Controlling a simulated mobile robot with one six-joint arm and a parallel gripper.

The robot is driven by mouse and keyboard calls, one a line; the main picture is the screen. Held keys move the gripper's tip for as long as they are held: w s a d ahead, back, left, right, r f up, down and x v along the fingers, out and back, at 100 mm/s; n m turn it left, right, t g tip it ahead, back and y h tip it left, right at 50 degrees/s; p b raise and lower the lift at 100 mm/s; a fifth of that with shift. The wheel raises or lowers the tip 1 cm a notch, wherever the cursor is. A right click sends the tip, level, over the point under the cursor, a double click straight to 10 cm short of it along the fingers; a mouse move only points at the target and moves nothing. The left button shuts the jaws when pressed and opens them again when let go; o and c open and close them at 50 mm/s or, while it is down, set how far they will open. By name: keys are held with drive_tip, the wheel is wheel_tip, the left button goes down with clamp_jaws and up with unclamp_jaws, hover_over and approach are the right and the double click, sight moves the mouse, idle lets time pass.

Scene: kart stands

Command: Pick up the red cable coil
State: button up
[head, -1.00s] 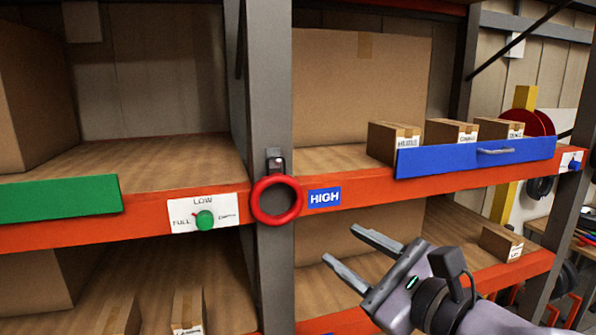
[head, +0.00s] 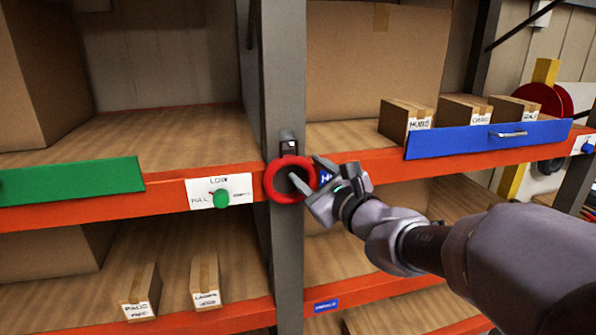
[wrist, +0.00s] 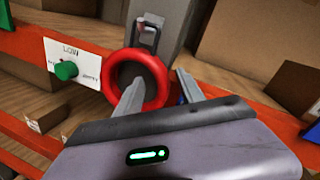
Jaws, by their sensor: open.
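The red cable coil (head: 270,182) is a thick ring hanging from a dark hook (head: 288,146) on the grey upright post between two shelf bays. In the wrist view the coil (wrist: 107,82) hangs just ahead of my gripper. My gripper (head: 308,172) is open at the coil's right side. In the wrist view (wrist: 158,84) its left finger overlaps the ring's opening and its right finger lies outside the ring's right edge, so the coil's right side is between the fingers. I cannot tell whether either finger touches it.
An orange shelf beam (head: 355,165) runs behind the coil. Left of it are a label plate with a green knob (head: 221,198) and a green panel (head: 70,182). To the right, a blue drawer front (head: 470,140) stands before small cartons (head: 400,118).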

drive_tip(key=shift+w, duration=0.25)
drive_tip(key=shift+s, duration=0.4)
drive_tip(key=c, duration=0.3)
drive_tip(key=shift+s+r, duration=0.1)
drive_tip(key=shift+s, duration=0.05)
drive_tip(key=c, duration=0.4)
drive_tip(key=shift+w, duration=0.2)
clamp_jaws()
